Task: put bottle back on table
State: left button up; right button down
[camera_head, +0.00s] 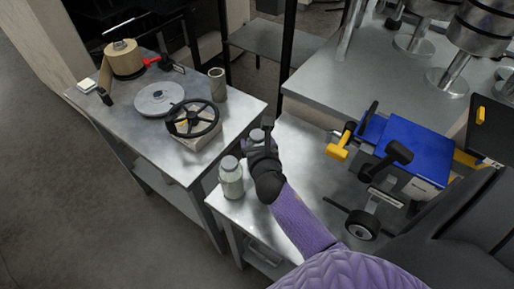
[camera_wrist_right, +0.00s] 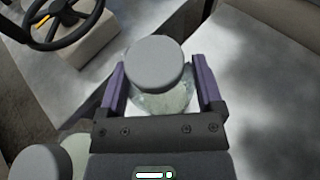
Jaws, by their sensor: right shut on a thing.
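My right gripper (camera_head: 262,145) is shut on a bottle with a grey cap (camera_head: 256,135). In the right wrist view this bottle (camera_wrist_right: 160,98) sits between the two purple fingers (camera_wrist_right: 161,80), its round cap facing the camera. The gripper hides most of it in the head view, and I cannot tell whether its base touches the table. A second pale bottle with a grey cap (camera_head: 231,180) stands upright on the near metal table (camera_head: 240,212), left of the gripper. Its cap (camera_wrist_right: 40,165) shows at the lower left of the right wrist view. My left gripper is not in view.
The left metal table (camera_head: 135,125) carries a black handwheel (camera_head: 193,118) on a block, a grey disc (camera_head: 159,98), a brown roll (camera_head: 123,58) and a cup (camera_head: 217,84). A blue machine (camera_head: 410,148) with yellow and black handles stands to the right.

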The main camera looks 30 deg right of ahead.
jog(key=shift+r, duration=0.1)
jog(key=shift+c, duration=0.5)
grip_release()
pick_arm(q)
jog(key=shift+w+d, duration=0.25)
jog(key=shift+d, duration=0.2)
pick_arm(e)
jog(key=shift+o, duration=0.5)
jog(key=shift+r+p, duration=0.1)
jog(key=shift+p, duration=0.2)
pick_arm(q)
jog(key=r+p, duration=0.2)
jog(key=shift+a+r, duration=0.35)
pick_arm(e)
jog(key=v, duration=1.2)
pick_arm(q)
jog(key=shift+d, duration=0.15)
